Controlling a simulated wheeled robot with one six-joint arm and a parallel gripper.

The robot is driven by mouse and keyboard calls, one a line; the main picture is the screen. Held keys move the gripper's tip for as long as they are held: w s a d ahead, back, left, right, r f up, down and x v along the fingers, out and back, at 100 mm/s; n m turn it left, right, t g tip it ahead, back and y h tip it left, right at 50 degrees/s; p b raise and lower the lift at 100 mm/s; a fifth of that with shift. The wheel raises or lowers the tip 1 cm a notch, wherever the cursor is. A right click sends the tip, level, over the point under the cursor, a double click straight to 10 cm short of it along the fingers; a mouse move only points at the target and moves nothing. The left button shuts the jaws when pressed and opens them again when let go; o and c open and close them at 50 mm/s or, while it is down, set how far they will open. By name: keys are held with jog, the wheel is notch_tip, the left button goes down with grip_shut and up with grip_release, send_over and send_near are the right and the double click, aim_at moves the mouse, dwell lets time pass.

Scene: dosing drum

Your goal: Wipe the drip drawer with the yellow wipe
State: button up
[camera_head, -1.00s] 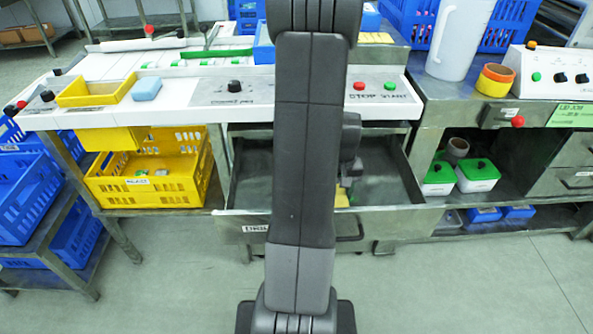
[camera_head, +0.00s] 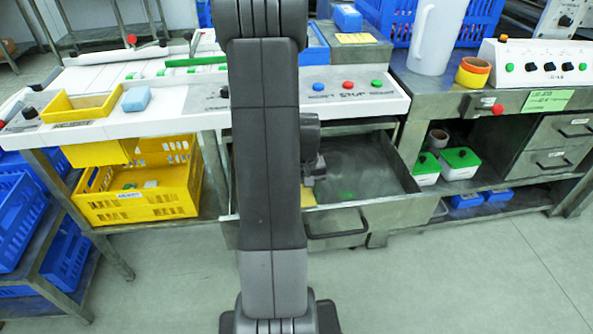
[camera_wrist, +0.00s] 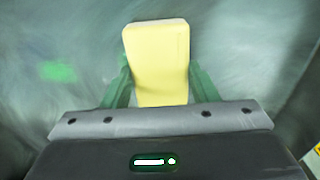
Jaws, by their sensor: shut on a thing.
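The drip drawer (camera_head: 392,176) is a grey metal drawer pulled out below the white worktop. Its floor looks smeared, with a green spot (camera_head: 347,195) right of my gripper. My gripper (camera_wrist: 160,88) is shut on the yellow wipe (camera_wrist: 157,48), a flat pale-yellow block held between green-tinted fingers. In the wrist view the wipe lies over the drawer floor, and the green spot (camera_wrist: 57,71) is to its left. Whether the wipe touches the floor cannot be told. In the head view a bit of the wipe (camera_head: 308,198) shows beside my arm, which hides the drawer's left part.
White boxes with green lids (camera_head: 459,167) stand on the right shelf. A yellow tray (camera_head: 80,107) and a blue sponge (camera_head: 136,98) are on the worktop. The floor in front is clear.

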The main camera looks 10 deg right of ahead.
notch_tip(320, 180, up, 4)
jog(key=shift+d+p, duration=0.15)
jog(key=shift+p, duration=0.8)
notch_tip(320, 180, up, 4)
jog(key=p, duration=0.3)
jog(key=shift+r, duration=0.15)
